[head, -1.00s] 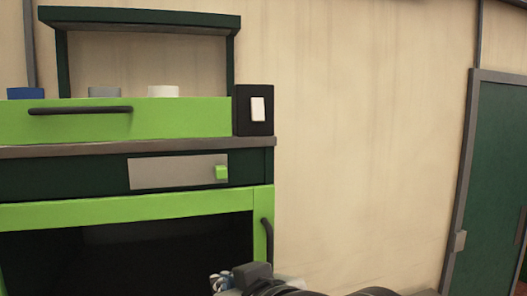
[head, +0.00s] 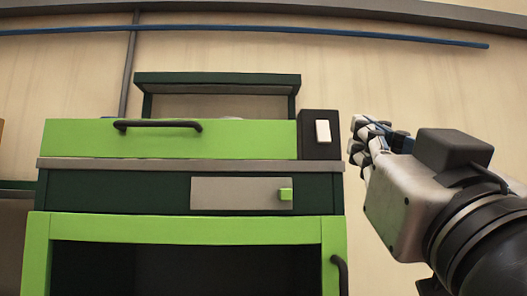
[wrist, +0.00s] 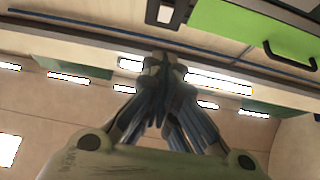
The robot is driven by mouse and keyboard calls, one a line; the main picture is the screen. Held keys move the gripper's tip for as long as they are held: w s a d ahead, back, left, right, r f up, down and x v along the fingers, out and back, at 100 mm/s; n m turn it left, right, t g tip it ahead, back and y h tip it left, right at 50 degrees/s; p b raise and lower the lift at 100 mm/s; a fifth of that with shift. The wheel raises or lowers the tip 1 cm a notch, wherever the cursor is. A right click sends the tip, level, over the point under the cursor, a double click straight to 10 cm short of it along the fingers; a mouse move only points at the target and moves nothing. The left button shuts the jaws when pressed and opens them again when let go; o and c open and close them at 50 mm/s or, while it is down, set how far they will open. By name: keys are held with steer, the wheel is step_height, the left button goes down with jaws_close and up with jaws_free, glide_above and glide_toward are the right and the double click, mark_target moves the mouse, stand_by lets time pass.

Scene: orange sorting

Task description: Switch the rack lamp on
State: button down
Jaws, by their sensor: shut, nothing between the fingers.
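A white rocker switch (head: 322,131) sits on a black box (head: 309,147) at the right end of the green drawer front. The dark green rack (head: 217,78) stands behind that drawer; no lit lamp can be made out on it. My gripper (head: 361,141) is shut and empty, just right of the switch box in the head view, with a gap in the picture between them. In the wrist view, my shut fingers (wrist: 163,64) point toward the wall, and the switch (wrist: 165,15) shows above their tips at the top edge.
The green drawer front (head: 215,137) has a black bar handle (head: 158,124). Below are a grey panel with a green knob (head: 285,195) and a green-framed dark opening with a handle (head: 339,270). A blue rail (head: 250,30) runs along the wall above.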

steer(key=p, duration=0.2)
glide_toward(322, 121)
step_height(322, 121, up, 3)
steer(key=w, duration=0.3)
steer(key=shift+w+f, duration=0.35)
steer(key=shift+f, duration=0.05)
